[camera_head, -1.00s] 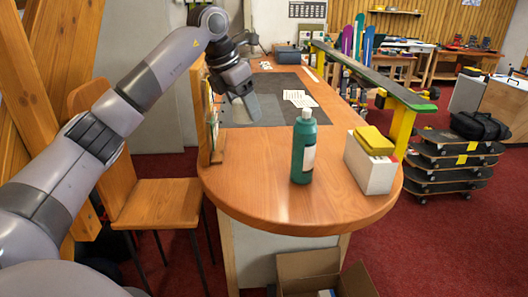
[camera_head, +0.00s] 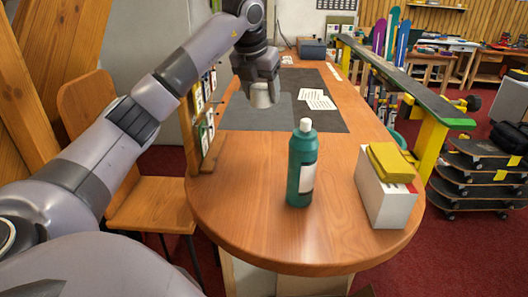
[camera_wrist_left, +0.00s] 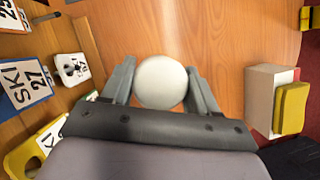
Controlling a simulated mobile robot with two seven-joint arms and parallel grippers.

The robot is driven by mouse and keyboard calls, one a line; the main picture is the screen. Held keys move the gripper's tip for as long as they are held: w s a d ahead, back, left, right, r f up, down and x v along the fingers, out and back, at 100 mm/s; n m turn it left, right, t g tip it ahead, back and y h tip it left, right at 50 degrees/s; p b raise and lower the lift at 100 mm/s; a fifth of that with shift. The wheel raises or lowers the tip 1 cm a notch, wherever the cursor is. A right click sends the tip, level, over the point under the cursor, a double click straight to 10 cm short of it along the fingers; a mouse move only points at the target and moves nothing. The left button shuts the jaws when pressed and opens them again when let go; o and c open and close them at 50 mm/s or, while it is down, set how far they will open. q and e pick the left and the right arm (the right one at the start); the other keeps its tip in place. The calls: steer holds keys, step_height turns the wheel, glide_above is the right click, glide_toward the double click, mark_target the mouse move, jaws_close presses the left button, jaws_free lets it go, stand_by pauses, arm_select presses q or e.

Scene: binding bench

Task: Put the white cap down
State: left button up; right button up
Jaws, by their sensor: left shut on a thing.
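My left gripper (camera_head: 262,98) is shut on a round white cap, seen end-on between the two fingers in the left wrist view (camera_wrist_left: 161,82). In the head view the gripper points down over the dark mat (camera_head: 250,117), and the pale cap (camera_head: 262,96) shows partly between its fingers. I cannot tell the exact gap between the cap and the mat. My right gripper is not in view.
A green bottle (camera_head: 301,172) with its own white top stands on the wooden bench (camera_head: 245,205). A white box (camera_head: 386,199) with a yellow block (camera_head: 391,161) on it is at right. Papers (camera_head: 316,100) lie on the mat.

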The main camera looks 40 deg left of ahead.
mark_target(264, 157)
arm_select(q)
step_height(264, 157, down, 16)
stand_by(0.5)
steer(key=shift+f, duration=0.1)
steer(key=o, duration=1)
steer(key=shift+r, duration=0.2)
steer(key=v, duration=1.2)
